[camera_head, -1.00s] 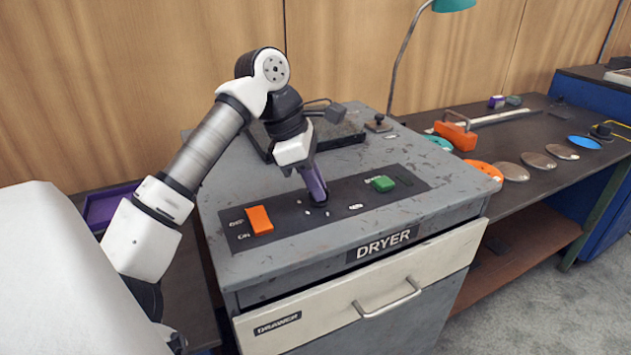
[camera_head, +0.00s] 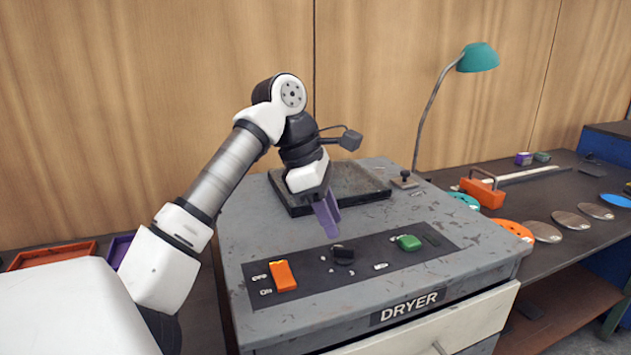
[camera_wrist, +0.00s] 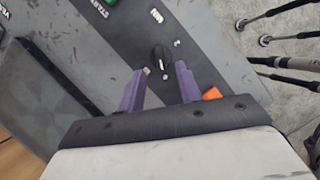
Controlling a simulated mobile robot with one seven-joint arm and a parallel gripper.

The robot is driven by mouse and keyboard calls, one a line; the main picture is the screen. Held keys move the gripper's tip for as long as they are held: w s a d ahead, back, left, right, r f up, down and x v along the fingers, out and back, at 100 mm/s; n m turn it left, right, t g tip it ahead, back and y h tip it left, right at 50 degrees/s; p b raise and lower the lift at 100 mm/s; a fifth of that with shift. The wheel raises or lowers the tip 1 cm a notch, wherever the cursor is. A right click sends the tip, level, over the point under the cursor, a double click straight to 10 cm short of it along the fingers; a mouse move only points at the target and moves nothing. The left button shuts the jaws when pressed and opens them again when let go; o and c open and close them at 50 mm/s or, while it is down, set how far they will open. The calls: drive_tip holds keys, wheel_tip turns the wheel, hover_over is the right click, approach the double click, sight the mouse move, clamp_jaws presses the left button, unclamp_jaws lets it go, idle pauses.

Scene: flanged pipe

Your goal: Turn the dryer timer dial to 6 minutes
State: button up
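The dryer (camera_head: 280,225) is a worn grey cabinet with a dark control strip on top. The black timer dial (camera_head: 343,254) sits mid-strip, surrounded by small white marks too small to read. In the wrist view the dial (camera_wrist: 161,57) lies beyond the fingertips, with a white pointer line at its lower end. My gripper (camera_head: 329,224) hovers above and behind the dial, apart from it. In the wrist view my gripper (camera_wrist: 163,70) has its two purple fingers spread with nothing between them.
An orange switch (camera_head: 283,276) is left of the dial and a green start button (camera_head: 409,243) is right of it. A dark tray-like plate (camera_head: 345,180) lies behind my gripper. A lamp (camera_head: 479,57) stands at the back right. A bench with several discs is at the right.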

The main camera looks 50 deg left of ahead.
drive_tip(key=p+v, duration=0.1)
drive_tip(key=v, duration=0.7)
drive_tip(key=shift+r, duration=0.3)
drive_tip(key=shift+a, duration=0.15)
